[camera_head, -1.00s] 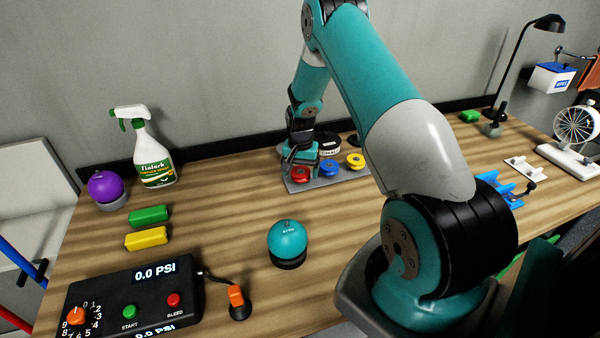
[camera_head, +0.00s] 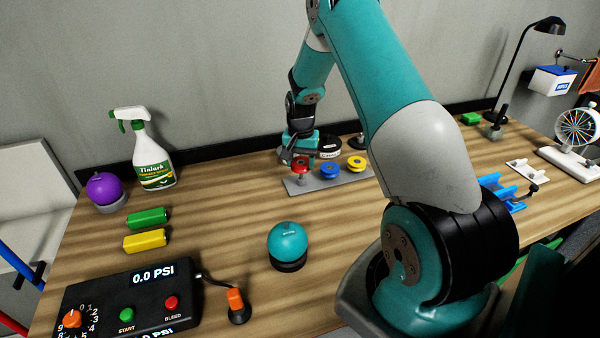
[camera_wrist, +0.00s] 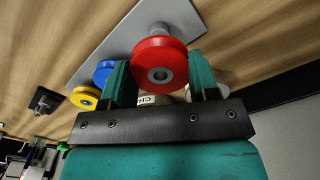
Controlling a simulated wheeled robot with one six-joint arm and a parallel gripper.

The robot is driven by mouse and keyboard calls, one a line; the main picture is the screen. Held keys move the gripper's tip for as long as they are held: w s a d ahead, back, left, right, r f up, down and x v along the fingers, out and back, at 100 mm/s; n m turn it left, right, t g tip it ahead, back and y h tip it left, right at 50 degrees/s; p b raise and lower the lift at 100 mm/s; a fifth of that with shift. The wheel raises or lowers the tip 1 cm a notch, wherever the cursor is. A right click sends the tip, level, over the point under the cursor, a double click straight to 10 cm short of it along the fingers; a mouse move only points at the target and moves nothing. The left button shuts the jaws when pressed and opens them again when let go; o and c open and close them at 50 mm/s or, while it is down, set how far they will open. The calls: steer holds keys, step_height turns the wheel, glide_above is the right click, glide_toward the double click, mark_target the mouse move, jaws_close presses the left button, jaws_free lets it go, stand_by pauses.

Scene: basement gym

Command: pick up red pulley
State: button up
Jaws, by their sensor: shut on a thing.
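My gripper (camera_head: 298,155) is shut on the red pulley (camera_head: 300,167), at the left end of the grey plate (camera_head: 344,181). In the wrist view, the red pulley (camera_wrist: 146,58) sits between the two teal fingers, its central hole showing. It is held above its silver peg (camera_head: 301,179), which shows below it. I cannot tell whether its hole is fully clear of the peg's tip. The blue pulley (camera_head: 329,170) and the yellow pulley (camera_head: 356,163) stay on the plate to the right.
A black-and-white round item (camera_head: 329,150) stands just behind the plate. A spray bottle (camera_head: 153,155), a purple ball (camera_head: 105,187) and a teal ball (camera_head: 288,240) stand on the wooden bench. Bare bench lies in front of the plate.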

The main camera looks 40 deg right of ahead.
step_height(320, 180, up, 20)
steer(key=p, duration=0.1)
steer(key=shift+r, duration=0.15)
stand_by(0.6)
